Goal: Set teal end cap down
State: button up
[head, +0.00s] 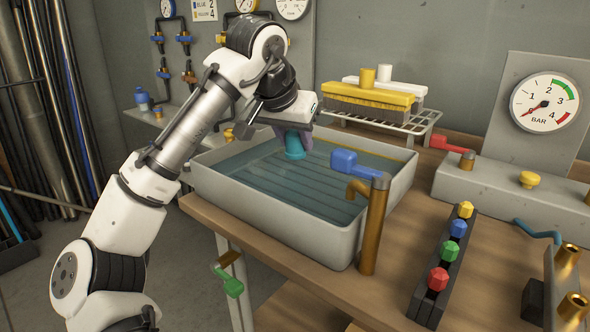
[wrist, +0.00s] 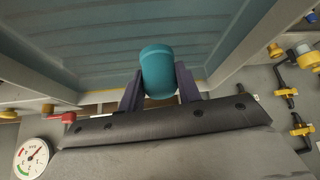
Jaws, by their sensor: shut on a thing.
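The teal end cap (head: 294,147) is held at my gripper over the grey basin in the head view. It also shows in the wrist view (wrist: 158,70), between the two purple fingers. My gripper (head: 300,135) is shut on the end cap and points down. The fingertips show at either side of the cap in the wrist view (wrist: 158,88). The basin (head: 275,228) has a ribbed, bluish floor. I cannot tell whether the cap touches anything below it.
A brass tap with a blue lever (head: 374,225) stands at the basin's front right. A wire rack (head: 385,122) with yellow and white brushes is behind it. A dark strip (head: 440,275) with coloured knobs lies right. A pressure gauge (head: 545,102) stands at back right.

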aim_at(291, 154)
jog(key=shift+f+b, duration=0.45)
jog(key=shift+f, duration=2.25)
jog(key=shift+f, duration=0.15)
jog(key=o, duration=1)
jog(key=shift+r, duration=0.3)
jog(key=p+v, duration=0.1)
jog(key=v, duration=1)
jog(key=shift+s+a+r+p, duration=0.1)
jog(key=shift+s+r+p, duration=0.15)
jog(key=shift+r+p, duration=0.1)
